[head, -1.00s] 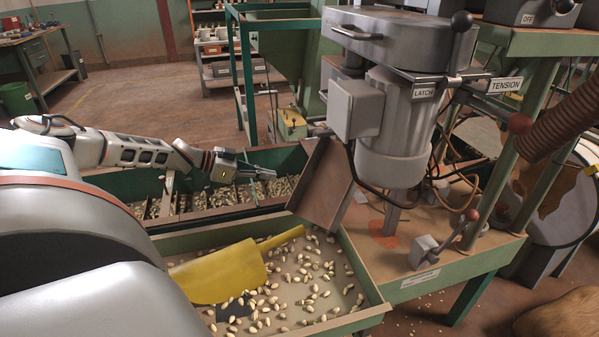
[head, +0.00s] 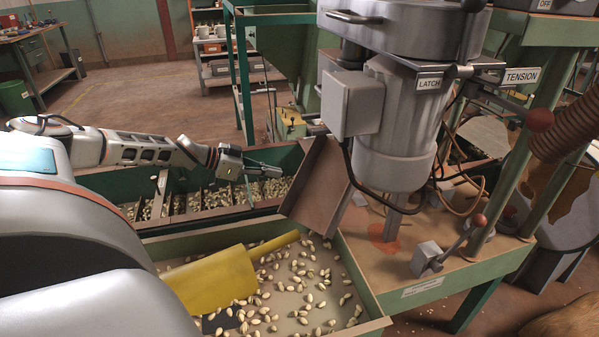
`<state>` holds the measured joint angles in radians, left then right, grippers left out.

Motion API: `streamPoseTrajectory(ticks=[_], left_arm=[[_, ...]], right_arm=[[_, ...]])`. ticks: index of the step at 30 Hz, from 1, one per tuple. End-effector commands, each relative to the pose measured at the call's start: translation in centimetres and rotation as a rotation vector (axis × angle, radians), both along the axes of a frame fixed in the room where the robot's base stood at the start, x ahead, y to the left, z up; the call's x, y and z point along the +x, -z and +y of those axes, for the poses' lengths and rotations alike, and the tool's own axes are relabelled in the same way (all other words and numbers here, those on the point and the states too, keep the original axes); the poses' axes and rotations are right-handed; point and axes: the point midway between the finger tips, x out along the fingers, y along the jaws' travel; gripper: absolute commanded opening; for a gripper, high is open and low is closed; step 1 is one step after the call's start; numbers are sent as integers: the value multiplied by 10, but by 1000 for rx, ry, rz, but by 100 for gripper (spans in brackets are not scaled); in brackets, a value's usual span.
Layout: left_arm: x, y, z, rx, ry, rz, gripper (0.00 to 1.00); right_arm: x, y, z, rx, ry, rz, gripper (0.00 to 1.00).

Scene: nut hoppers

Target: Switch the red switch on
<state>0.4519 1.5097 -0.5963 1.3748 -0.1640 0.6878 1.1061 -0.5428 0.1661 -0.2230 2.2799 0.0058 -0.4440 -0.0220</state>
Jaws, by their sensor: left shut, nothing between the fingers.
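No switch that is plainly red stands out. A small yellow box (head: 290,123) with a small control on top sits beyond the hopper row; its details are too small to read. A dark box with an OFF label (head: 545,5) is cut off at the top right. My left gripper (head: 279,172) is shut and empty, pointing right over the green compartment bin, in front of and below the yellow box and apart from it. My right gripper is not in view.
A compartment bin (head: 150,222) holds nuts below my left arm. A nut tray (head: 372,325) with a yellow scoop (head: 215,280) lies in front. A brown chute (head: 318,190) and the grey machine (head: 395,130) stand right of the gripper. LATCH and TENSION labels mark the machine.

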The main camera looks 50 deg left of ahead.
Motion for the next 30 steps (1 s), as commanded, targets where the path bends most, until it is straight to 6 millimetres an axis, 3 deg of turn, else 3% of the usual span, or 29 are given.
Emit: streamPoseTrajectory(ticks=[1,11,19,30], left_arm=[[6,21,-5,-2,2,17,0],[49,41,-27,-2,0,15,0],[59,63,-31,-3,-1,6,0],[61,64,-32,-1,0,0,0]], right_arm=[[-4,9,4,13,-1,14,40],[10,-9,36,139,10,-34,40],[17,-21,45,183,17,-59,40],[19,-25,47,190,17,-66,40]])
